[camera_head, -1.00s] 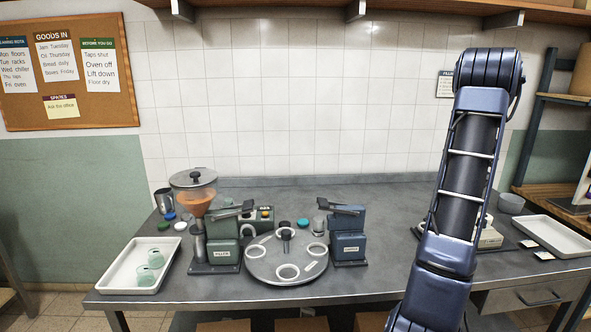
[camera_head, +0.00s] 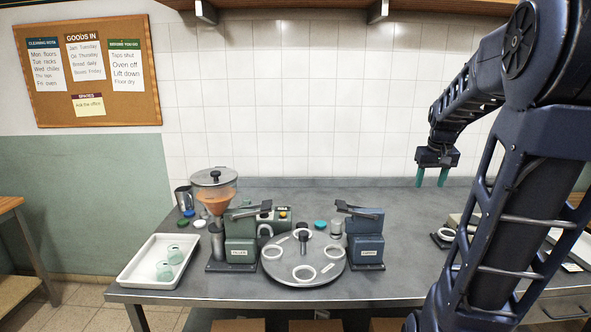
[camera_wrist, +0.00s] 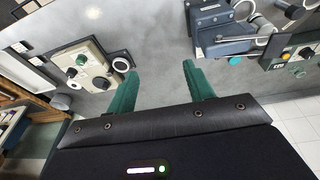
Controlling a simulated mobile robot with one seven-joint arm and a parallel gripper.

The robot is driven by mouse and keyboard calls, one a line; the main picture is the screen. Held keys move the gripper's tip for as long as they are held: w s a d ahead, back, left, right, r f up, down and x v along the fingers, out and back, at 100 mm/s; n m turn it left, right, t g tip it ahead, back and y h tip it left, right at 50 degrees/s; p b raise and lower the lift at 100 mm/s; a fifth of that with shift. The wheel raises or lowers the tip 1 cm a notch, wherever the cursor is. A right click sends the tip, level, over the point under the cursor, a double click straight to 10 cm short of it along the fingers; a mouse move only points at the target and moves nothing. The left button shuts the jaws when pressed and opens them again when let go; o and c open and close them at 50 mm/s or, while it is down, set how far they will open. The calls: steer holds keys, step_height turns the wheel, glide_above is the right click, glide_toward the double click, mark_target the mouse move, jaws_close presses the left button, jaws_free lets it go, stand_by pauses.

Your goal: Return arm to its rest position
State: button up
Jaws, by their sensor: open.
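My gripper (camera_head: 432,178) hangs over the right part of the grey table (camera_head: 400,205), fingers pointing down. Its two green fingers are apart with nothing between them. In the wrist view my gripper (camera_wrist: 158,88) shows bare tabletop between and beyond its fingertips. My dark blue arm fills the right side of the head view and hides part of the table there.
The filler (camera_head: 240,240), the round turntable (camera_head: 305,280) and the capper (camera_head: 366,240) stand mid-table. A beige device (camera_wrist: 85,58) stands at the right. A tiled wall is behind.

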steer(key=s+a+f+t, duration=0.1)
steer(key=s+a+f, duration=0.1)
steer(key=s+a, duration=1)
steer(key=s, duration=0.4)
steer(key=shift+a+n+t+y, duration=0.3)
steer(key=shift+a+t, duration=0.1)
steer(key=shift+o, duration=0.5)
